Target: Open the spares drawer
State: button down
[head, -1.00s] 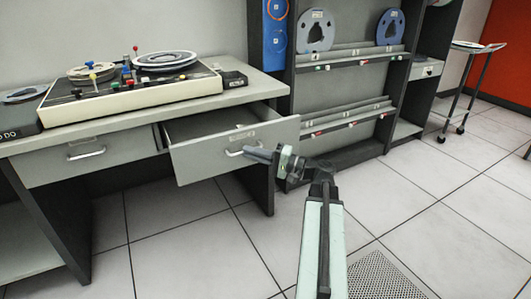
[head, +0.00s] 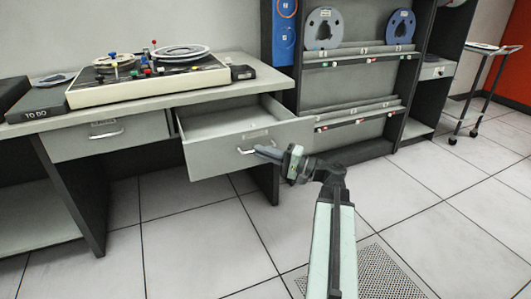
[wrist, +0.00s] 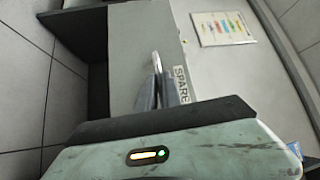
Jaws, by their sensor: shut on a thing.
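The spares drawer (head: 215,157) is the right-hand grey drawer under the desk top. It stands well out from the desk, and its pale inside shows from above. My gripper (head: 264,152) is at its front, shut on the metal handle (head: 245,150). In the wrist view the fingers (wrist: 160,88) meet at the handle (wrist: 156,61), beside a label (wrist: 182,84) reading "SPARE", its end cut off. The fingers partly hide the handle. A sheet with coloured bars (wrist: 222,28) shows beyond the drawer front's edge.
A second, shut drawer (head: 107,138) is to the left. The desk top bears a cream tape machine (head: 145,80) and a "TO DO" tray (head: 45,107). A tape rack (head: 345,90) stands right of the desk. The tiled floor (head: 440,235) is open at right.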

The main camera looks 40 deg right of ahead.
jog(key=c, duration=1.5)
grip_release()
jog(key=shift+a, duration=0.15)
jog(key=b+v, duration=0.1)
jog(key=v, duration=0.7)
